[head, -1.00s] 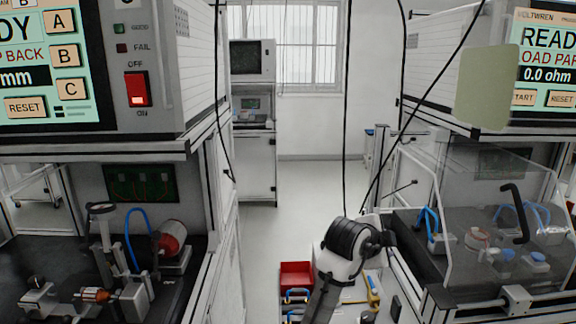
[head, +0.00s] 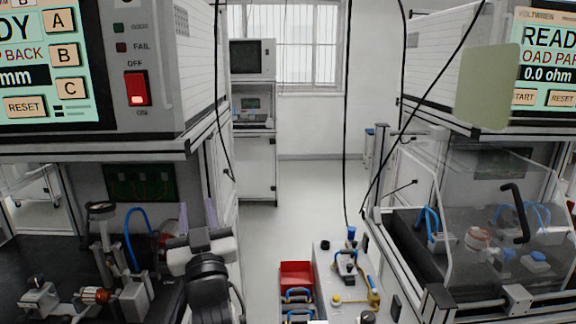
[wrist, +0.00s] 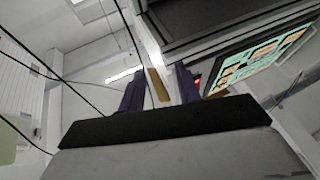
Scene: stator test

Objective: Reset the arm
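My gripper (head: 197,206) is in front of the left test station in the head view, its two purple fingers pointing upward. My wrist and arm (head: 207,270) are folded below it. In the wrist view my gripper (wrist: 159,70) has its fingers apart. A tan strip (wrist: 158,85) shows between the fingers, but I cannot tell how far off it is. No held object can be made out. The wrist camera looks up toward the ceiling and a tilted station screen (wrist: 262,60).
The left station's bench (head: 55,255) holds a fixture and a red-ended cylinder. The right station (head: 490,220) has a clear guard with a black handle. Between them stand a red bin (head: 297,273) and a grey cart (head: 330,290) with small parts. Black cables hang over the aisle.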

